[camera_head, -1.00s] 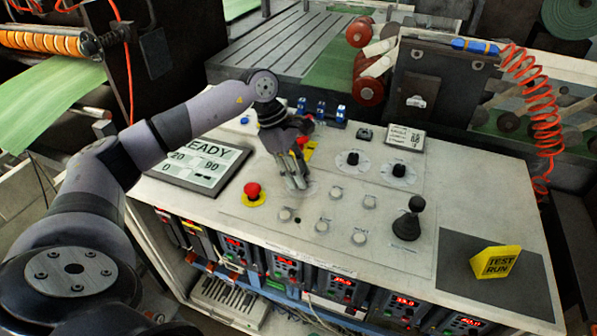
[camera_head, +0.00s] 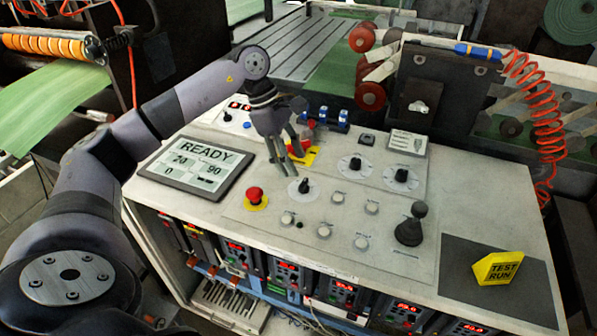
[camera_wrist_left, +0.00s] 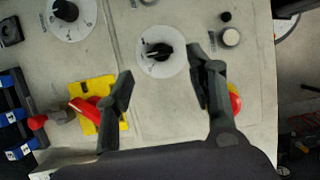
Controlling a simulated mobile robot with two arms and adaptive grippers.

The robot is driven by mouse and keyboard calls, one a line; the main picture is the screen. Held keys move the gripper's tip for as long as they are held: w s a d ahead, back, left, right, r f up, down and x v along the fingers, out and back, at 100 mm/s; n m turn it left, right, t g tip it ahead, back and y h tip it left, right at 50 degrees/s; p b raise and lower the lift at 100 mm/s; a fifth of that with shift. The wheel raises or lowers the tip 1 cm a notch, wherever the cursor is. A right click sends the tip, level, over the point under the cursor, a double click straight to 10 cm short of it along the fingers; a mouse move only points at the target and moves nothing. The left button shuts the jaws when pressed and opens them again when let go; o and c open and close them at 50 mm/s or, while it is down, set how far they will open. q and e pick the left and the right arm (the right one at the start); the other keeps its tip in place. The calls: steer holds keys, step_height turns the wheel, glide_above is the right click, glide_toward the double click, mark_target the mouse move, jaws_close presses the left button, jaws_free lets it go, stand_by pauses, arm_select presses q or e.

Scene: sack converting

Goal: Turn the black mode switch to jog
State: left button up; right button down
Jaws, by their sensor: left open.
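The black mode switch (camera_head: 304,187) is a small knob on a round white dial on the console's sloping top, right of the red emergency button (camera_head: 255,194). In the left wrist view the black knob (camera_wrist_left: 158,51) shows a pale mark toward its left side; the dial's lettering is too small to read. My left gripper (camera_head: 288,166) is open and empty, pointing down above the panel, just behind and left of the switch. In the left wrist view the knob lies beyond the gap between its fingers (camera_wrist_left: 160,82), apart from both. My right gripper is out of view.
Two other black dials (camera_head: 356,164) (camera_head: 402,175) stand behind and right. Several white buttons (camera_head: 324,231) and a black joystick (camera_head: 411,224) are in front and right. A yellow plate with a red handle (camera_head: 303,155) sits behind the gripper. A READY screen (camera_head: 197,165) lies left.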

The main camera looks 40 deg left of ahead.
arm_select(q)
steer(key=v, duration=0.6)
steer(key=shift+a+r, duration=0.1)
steer(key=shift+r, duration=0.05)
